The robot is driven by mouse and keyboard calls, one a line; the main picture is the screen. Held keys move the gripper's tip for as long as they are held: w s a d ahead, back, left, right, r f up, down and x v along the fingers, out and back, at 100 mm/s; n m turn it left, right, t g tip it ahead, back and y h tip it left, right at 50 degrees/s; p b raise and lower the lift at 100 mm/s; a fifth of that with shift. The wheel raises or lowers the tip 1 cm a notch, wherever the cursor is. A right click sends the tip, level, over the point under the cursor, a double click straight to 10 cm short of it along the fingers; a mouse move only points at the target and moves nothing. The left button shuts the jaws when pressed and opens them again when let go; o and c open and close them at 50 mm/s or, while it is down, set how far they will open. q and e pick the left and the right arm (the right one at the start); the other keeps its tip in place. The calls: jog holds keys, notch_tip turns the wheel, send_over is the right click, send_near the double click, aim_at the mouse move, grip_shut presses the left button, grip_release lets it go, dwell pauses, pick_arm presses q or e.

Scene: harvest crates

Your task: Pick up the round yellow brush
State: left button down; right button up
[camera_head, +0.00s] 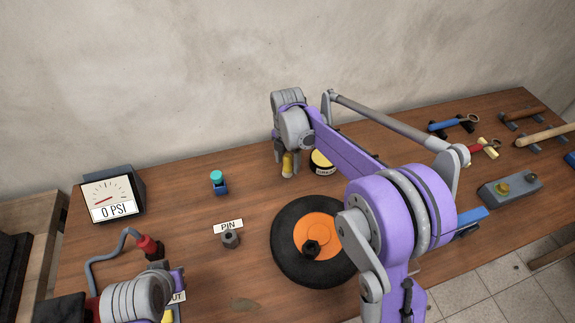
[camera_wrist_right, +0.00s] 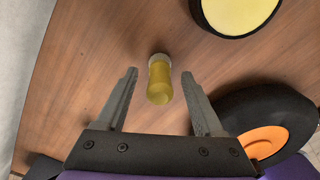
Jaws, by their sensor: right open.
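The round yellow brush (camera_wrist_right: 160,82) stands on the wooden table as a small yellow cylinder with a pale end, between and beyond my right gripper's fingertips in the right wrist view. My right gripper (camera_wrist_right: 160,88) is open with nothing between its jaws that I can see held. In the head view the right gripper (camera_head: 286,166) points down over the brush (camera_head: 288,163), which its fingers partly cover. Whether a finger touches the brush I cannot tell. My left wrist shows at the lower left, but its fingers are hidden.
A black round tin with a yellow top (camera_head: 320,162) stands close right of the brush. A black wheel with an orange hub (camera_head: 284,255) lies nearer. A teal-capped bottle (camera_head: 218,183), a PIN sign (camera_head: 228,226) and a pressure gauge (camera_head: 112,198) stand left. Tools lie right.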

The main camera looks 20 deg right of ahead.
grip_shut()
dwell(0.3)
notch_tip(320, 180, up, 10)
jog(key=shift+r, duration=0.1)
dwell(0.4)
